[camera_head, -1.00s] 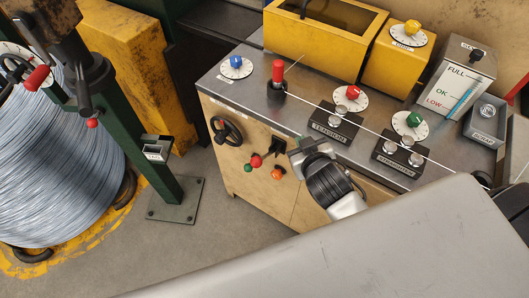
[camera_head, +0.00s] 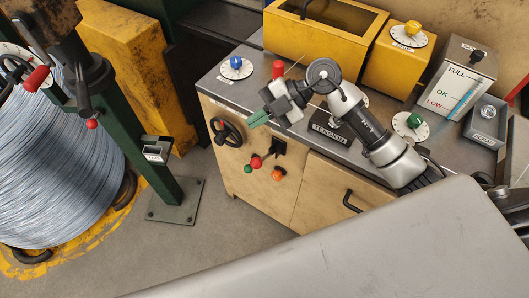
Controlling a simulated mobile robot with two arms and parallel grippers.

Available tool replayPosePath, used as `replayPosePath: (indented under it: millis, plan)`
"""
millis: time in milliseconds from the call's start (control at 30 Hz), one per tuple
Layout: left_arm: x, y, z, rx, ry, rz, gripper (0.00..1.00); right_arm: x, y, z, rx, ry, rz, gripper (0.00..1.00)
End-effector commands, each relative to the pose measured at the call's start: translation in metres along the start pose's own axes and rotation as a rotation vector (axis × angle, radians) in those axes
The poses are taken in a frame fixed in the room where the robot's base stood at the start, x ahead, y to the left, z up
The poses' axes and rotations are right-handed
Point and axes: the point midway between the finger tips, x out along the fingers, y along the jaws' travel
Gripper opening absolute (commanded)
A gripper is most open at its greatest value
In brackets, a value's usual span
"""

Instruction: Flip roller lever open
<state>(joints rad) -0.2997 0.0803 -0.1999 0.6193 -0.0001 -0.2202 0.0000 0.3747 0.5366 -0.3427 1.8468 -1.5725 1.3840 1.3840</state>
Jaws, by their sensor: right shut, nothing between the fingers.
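An upright lever with a red grip (camera_head: 278,69) stands on the metal worktop, near its left end. I take it to be the roller lever, though no label confirms it. My right gripper (camera_head: 256,120) is shut and empty, its greenish fingertips pointing left just past the worktop's front edge. The gripper body hides the lever's lower part, so I cannot tell whether they touch. The black tension roller block (camera_head: 328,130) is partly covered by my right arm. My left gripper is not in view.
The worktop (camera_head: 215,86) carries a blue-knobbed dial (camera_head: 236,67), a green-knobbed dial (camera_head: 411,125) and yellow boxes (camera_head: 330,38) behind. A black handwheel (camera_head: 227,131) and coloured knobs (camera_head: 278,173) project from the cabinet front.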

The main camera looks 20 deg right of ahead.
Motion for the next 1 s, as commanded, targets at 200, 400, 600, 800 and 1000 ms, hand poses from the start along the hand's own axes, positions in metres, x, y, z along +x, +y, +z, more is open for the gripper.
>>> replayPosePath:
  millis: [200, 400, 600, 800, 1000]
  plan:
    - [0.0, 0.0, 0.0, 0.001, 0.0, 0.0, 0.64, -0.046, -0.03, 0.04, 0.155, -0.255, -0.367, 0.0]
    - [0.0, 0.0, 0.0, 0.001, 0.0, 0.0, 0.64, -0.065, -0.039, 0.049, 0.226, -0.345, -0.47, 0.0]
    - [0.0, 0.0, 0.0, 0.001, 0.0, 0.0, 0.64, -0.066, -0.04, 0.049, 0.228, -0.346, -0.475, 0.0]
    - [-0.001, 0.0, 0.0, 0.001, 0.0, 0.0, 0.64, -0.062, -0.042, 0.05, 0.227, -0.343, -0.474, 0.0]
    - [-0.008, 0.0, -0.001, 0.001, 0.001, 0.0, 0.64, -0.039, -0.054, 0.055, 0.228, -0.339, -0.474, 0.0]
